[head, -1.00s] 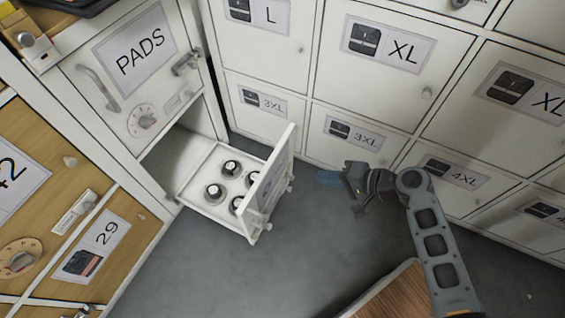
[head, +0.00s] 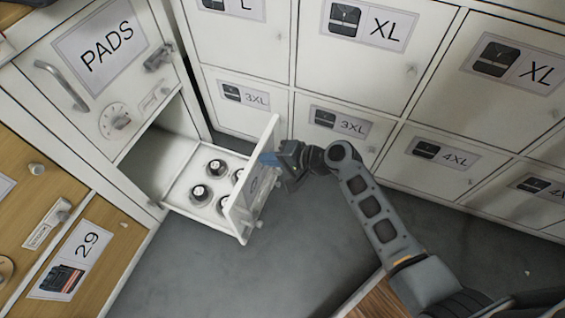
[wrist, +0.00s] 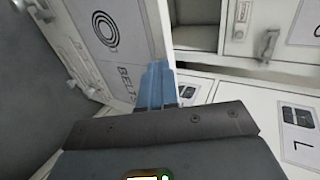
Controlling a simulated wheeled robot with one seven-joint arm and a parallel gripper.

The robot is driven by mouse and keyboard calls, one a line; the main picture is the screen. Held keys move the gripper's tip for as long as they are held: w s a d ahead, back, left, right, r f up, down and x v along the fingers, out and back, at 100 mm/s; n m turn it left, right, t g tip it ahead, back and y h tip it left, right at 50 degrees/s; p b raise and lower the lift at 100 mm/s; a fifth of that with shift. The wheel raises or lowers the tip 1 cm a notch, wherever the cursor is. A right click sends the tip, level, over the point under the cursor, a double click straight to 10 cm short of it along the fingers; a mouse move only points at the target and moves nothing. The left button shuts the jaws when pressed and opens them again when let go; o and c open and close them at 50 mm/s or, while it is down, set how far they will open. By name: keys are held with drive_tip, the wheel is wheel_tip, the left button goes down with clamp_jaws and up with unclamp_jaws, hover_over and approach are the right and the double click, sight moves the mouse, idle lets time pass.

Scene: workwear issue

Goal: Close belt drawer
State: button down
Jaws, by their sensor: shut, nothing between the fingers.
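The belt drawer (head: 190,190) is pulled out from the cabinet below the door marked PADS, with several rolled belts (head: 201,193) inside. Its white front panel also shows in the wrist view with a BELTS label and a coil picture (wrist: 110,32). My gripper (head: 268,159) is at the upper outer part of the drawer front, near its right edge. In the wrist view my blue fingers (wrist: 157,84) are together, with nothing held, right beside the panel's edge. I cannot tell whether they touch it.
White lockers (head: 350,75) marked with sizes stand close behind and right of my arm. A wooden-fronted drawer marked 29 (head: 75,262) is at the lower left. The grey floor (head: 215,285) in front of the belt drawer is clear.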

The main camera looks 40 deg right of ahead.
drive_tip(key=shift+w+a, duration=0.2)
idle(0.3)
